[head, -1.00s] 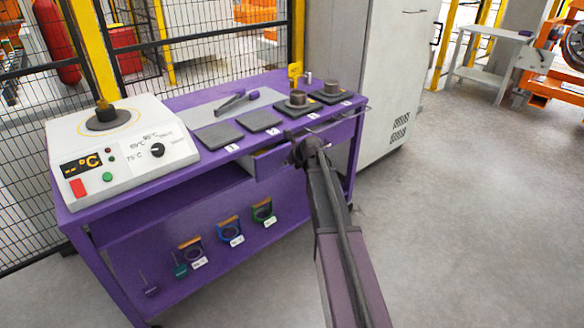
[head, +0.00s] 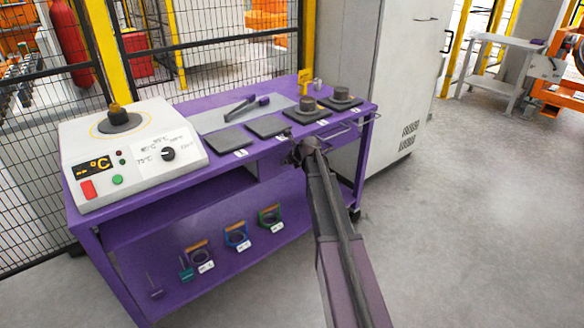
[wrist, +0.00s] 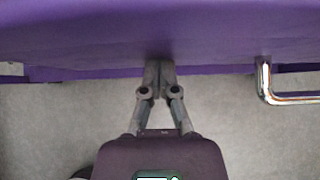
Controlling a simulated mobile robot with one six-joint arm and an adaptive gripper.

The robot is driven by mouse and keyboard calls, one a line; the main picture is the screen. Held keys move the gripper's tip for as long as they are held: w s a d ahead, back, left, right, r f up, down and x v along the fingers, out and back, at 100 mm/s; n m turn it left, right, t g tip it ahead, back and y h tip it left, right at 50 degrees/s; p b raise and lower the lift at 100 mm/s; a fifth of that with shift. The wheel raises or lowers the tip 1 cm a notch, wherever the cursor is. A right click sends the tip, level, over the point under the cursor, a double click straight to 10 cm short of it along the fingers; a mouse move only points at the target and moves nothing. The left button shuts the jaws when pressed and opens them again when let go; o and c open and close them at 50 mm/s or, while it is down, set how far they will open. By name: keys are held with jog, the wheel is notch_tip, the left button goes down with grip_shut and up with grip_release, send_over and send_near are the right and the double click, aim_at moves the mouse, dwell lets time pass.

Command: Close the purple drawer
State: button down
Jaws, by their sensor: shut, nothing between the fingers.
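The purple drawer (head: 345,140) sits under the top of the purple bench, at its right part. Its front looks about in line with the bench edge in the head view; my arm hides part of it, so I cannot tell whether a small gap is left. Its metal handle (wrist: 280,97) shows at the right in the wrist view, apart from my fingers. My gripper (wrist: 158,70) is shut and empty, with its fingertips at the purple front, left of the handle. In the head view my gripper (head: 300,150) is at the drawer's front, seemingly touching it.
Coloured ring tools (head: 237,236) hang on the lower panel. A grey cabinet (head: 385,80) stands right of the bench. Open floor lies to the right.

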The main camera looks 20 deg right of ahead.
jog(key=shift+w+a, duration=0.2)
jog(key=shift+w, duration=0.45)
jog(key=shift+r, duration=0.1)
jog(key=s+f+p+v, duration=0.2)
jog(key=p+v, duration=0.5)
jog(key=v, duration=0.6)
jog(key=shift+d, duration=0.35)
jog(key=shift+f, duration=0.15)
